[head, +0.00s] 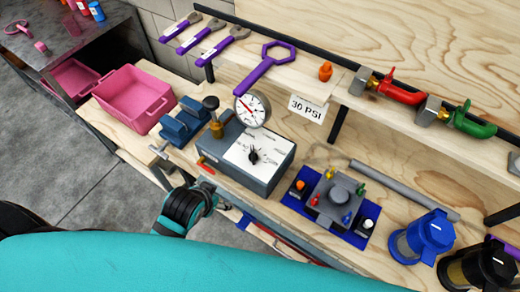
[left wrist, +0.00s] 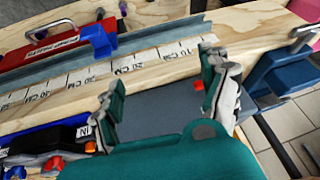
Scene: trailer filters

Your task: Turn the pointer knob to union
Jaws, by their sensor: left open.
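The pointer knob (head: 253,157) is small and black. It sits on the white dial plate (head: 262,147) on the sloping top of a grey box. The dial's lettering is too small to read, so I cannot tell which word the knob points at. My left gripper (head: 207,184) is in front of and below the box's left end, apart from the knob. In the left wrist view its two teal and grey fingers (left wrist: 162,88) are spread with nothing between them. I cannot make out the knob in that view. My right gripper is not in view.
A pressure gauge (head: 252,109) rises behind the box. A blue vise (head: 184,122) and a pink bin (head: 133,97) stand to its left. A grey valve block (head: 333,198) stands on a blue base to its right. A ruler strip (left wrist: 85,76) crosses the left wrist view.

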